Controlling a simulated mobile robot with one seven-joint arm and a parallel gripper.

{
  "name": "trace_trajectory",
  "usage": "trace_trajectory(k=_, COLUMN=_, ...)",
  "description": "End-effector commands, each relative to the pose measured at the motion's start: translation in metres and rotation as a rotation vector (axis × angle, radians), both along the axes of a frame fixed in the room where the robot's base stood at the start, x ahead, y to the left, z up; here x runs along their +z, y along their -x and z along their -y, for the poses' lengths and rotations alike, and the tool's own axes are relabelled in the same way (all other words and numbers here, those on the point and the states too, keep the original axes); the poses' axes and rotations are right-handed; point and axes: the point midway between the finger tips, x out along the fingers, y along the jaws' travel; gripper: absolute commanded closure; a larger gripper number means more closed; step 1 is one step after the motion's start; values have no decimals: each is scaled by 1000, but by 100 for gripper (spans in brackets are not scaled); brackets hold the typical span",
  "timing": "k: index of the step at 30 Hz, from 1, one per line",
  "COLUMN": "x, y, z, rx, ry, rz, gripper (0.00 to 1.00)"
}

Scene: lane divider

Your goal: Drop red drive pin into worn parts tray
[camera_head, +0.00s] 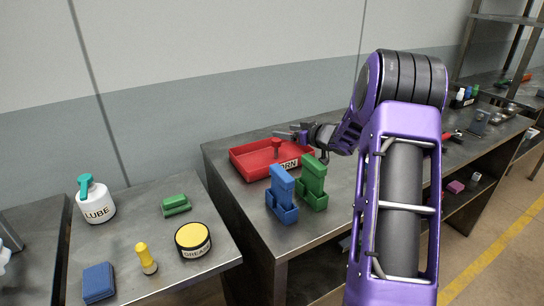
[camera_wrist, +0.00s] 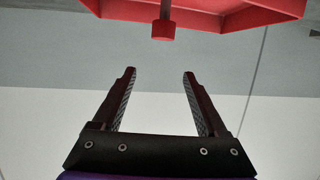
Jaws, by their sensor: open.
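The red worn parts tray (camera_head: 242,163) sits on the dark metal bench, with a partly hidden white label on its front. The red drive pin (camera_head: 277,147) is upright, head up, within the tray's outline; I cannot tell whether its lower end touches the tray floor. My gripper (camera_head: 289,135) is above the tray, close to the pin's head. In the wrist view my gripper (camera_wrist: 160,73) is open with nothing between its fingers. There the pin's head (camera_wrist: 163,30) is beyond the fingertips, in front of the tray (camera_wrist: 225,14).
Blue (camera_head: 282,193) and green (camera_head: 313,184) block-shaped parts stand in front of the tray. A lower left table holds a lube bottle (camera_head: 96,201), a grease tin (camera_head: 193,241), a yellow-handled tool (camera_head: 146,259), and green (camera_head: 176,205) and blue (camera_head: 98,282) blocks.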

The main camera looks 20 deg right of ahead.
Motion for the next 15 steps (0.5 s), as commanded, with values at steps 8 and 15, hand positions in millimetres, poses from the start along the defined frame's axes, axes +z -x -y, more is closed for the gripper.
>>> trace_trajectory(k=8, x=22, y=63, z=22, rx=-3, ry=0, rz=0, gripper=24)
trace_trajectory(k=15, x=33, y=98, z=34, rx=0, ry=0, rz=0, gripper=24)
